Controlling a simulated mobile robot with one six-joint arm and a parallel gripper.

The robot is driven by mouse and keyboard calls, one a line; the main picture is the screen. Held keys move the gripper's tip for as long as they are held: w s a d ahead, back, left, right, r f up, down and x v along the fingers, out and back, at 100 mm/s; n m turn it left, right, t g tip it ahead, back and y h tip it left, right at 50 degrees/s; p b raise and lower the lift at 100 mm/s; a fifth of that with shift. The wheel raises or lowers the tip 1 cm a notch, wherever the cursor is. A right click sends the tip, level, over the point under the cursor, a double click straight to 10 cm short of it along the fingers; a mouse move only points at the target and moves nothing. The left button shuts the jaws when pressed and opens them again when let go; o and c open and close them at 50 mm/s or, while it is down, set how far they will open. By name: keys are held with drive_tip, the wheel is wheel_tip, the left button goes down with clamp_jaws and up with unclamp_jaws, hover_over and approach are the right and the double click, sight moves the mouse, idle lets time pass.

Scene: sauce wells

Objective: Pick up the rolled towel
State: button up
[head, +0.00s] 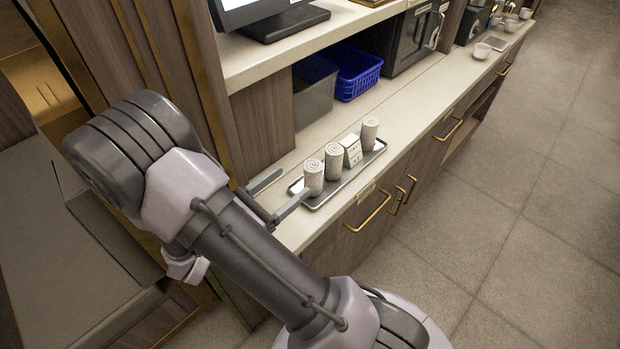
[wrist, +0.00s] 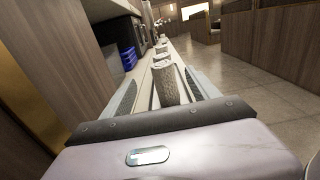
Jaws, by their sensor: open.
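Three rolled towels stand upright on a metal tray (head: 338,186) on the counter in the head view. The nearest rolled towel (head: 313,177) is at the tray's near left end, another rolled towel (head: 333,161) is behind it, and the farthest rolled towel (head: 370,133) is at the far end. My gripper (head: 295,187) is open, its fingers pointing at the near end of the tray. In the wrist view the nearest rolled towel (wrist: 166,84) stands ahead between the open fingers (wrist: 165,80). I cannot tell whether the fingers touch it.
A white box-like holder (head: 352,151) stands on the tray between two towels. A blue basket (head: 355,73) and a grey bin (head: 314,91) sit at the back under a shelf (head: 300,50). White cups (head: 482,51) stand far along the counter.

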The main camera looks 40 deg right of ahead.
sight(320, 159)
drive_tip(key=d+b, duration=0.1)
drive_tip(key=d, duration=0.5)
drive_tip(key=shift+w+d+b, duration=0.2)
drive_tip(key=shift+d+b, duration=0.05)
drive_tip(key=shift+b, duration=0.15)
drive_tip(key=d, duration=0.1)
drive_tip(key=d+b, duration=0.1)
drive_tip(key=d, duration=0.1)
drive_tip(key=d+b, duration=0.1)
drive_tip(key=d, duration=0.1)
drive_tip(key=shift+r, duration=0.25)
drive_tip(key=shift+w+r, duration=0.1)
drive_tip(key=c, duration=1.5)
drive_tip(key=shift+o, duration=0.2)
